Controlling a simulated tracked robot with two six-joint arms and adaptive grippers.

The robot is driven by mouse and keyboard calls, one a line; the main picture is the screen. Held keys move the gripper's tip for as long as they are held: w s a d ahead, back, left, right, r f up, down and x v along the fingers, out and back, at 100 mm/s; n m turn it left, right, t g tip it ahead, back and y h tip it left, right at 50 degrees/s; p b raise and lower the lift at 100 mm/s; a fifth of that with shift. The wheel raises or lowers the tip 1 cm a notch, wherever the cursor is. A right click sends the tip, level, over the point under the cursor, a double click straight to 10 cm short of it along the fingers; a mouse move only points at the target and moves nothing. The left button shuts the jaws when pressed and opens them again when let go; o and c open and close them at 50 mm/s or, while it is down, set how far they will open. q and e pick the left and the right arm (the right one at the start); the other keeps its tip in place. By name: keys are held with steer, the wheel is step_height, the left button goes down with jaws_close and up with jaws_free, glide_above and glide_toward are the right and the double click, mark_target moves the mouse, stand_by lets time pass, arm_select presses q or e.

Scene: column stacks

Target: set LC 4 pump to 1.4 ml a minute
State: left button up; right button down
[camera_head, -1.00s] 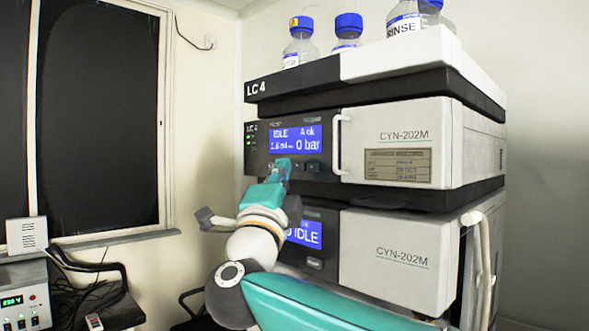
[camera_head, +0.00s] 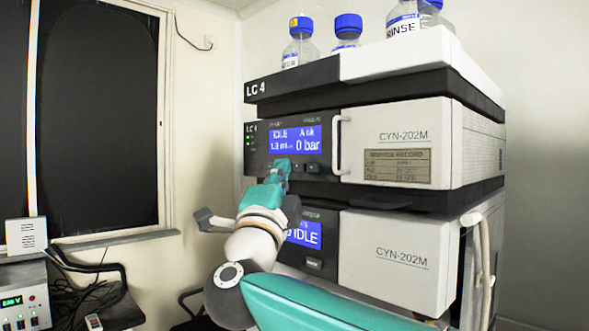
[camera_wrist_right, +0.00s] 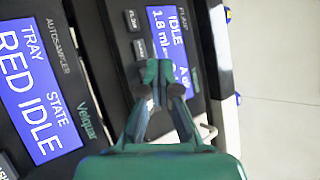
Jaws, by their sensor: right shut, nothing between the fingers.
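The LC 4 pump (camera_head: 258,166) is the upper module of the stack, with a dark control panel. Its blue display (camera_head: 296,139) reads IDLE and 0 bar; the flow figure is blurred there. In the right wrist view the pump display (camera_wrist_right: 170,32) shows IDLE and what looks like 1.8 ml. My right gripper (camera_head: 281,164) is shut and empty, its fingertips at the keys just below the display. In the right wrist view the fingertips (camera_wrist_right: 163,80) cover part of the key row, so contact cannot be told. Two FLOW keys (camera_wrist_right: 138,48) show beside them. My left gripper is out of view.
The lower module's display (camera_head: 304,234) reads IDLE; it is the autosampler in the right wrist view. A white handle (camera_head: 338,145) stands out right of the pump display. Bottles (camera_head: 300,45) stand on top. A power supply (camera_head: 22,290) and cables are at lower left.

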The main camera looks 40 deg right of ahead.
steer(key=shift+d, duration=0.15)
steer(key=shift+d, duration=0.3)
steer(key=shift+d+b, duration=0.3)
steer(key=shift+d, duration=0.1)
stand_by(0.7)
steer(key=shift+r, duration=0.1)
steer(key=shift+a, duration=0.85)
steer(key=a, duration=0.5)
steer(key=shift+s+b, duration=0.25)
steer(key=shift+b, duration=0.05)
stand_by(1.9)
